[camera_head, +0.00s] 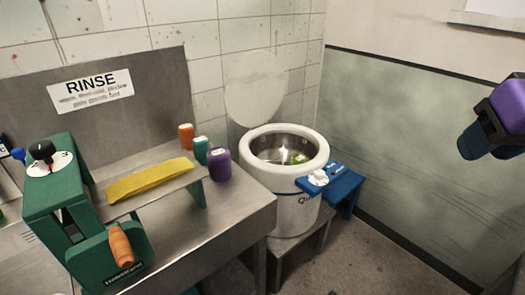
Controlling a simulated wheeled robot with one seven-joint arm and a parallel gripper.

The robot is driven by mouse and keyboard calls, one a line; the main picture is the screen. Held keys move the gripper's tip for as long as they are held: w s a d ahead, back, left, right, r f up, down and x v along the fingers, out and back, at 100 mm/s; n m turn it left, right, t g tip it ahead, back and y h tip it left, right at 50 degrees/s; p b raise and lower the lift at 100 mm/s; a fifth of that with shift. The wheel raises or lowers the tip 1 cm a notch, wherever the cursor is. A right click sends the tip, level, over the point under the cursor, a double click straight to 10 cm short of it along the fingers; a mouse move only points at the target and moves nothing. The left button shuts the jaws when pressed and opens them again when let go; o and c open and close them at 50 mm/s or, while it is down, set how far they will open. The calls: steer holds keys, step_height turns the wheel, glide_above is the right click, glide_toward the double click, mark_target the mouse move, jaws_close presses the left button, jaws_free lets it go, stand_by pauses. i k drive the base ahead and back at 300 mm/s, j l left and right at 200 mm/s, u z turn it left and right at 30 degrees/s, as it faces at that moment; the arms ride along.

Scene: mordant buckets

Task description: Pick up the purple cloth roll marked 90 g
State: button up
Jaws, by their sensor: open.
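A purple cloth roll (219,165) stands upright on the steel counter, near its right end. It is the rightmost of three upright rolls. A teal roll (201,150) is just behind and left of it, and an orange roll (186,137) is farther back. A purple and dark blue part of my arm shows at the right edge, well apart from the roll. My gripper's fingers do not show.
A green wringer (60,190) with an orange handle and a low steel shelf with a yellow cloth (150,178) stand left of the rolls. A round white pot (298,208) with an open lid (254,88) stands right. Floor is clear at lower right.

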mark_target(219, 159)
steer(key=i+l+u, duration=0.15)
steer(key=l+u, duration=0.25)
steer(key=l, duration=0.55)
steer(key=l+u, duration=0.4)
steer(key=l, duration=0.5)
steer(key=i+j+u, duration=0.15)
steer(key=i+j, duration=0.15)
steer(key=i+j+u, duration=0.2)
steer(key=i, duration=0.2)
steer(key=i+j+u, duration=0.15)
steer(key=i, duration=0.25)
steer(key=j, duration=0.1)
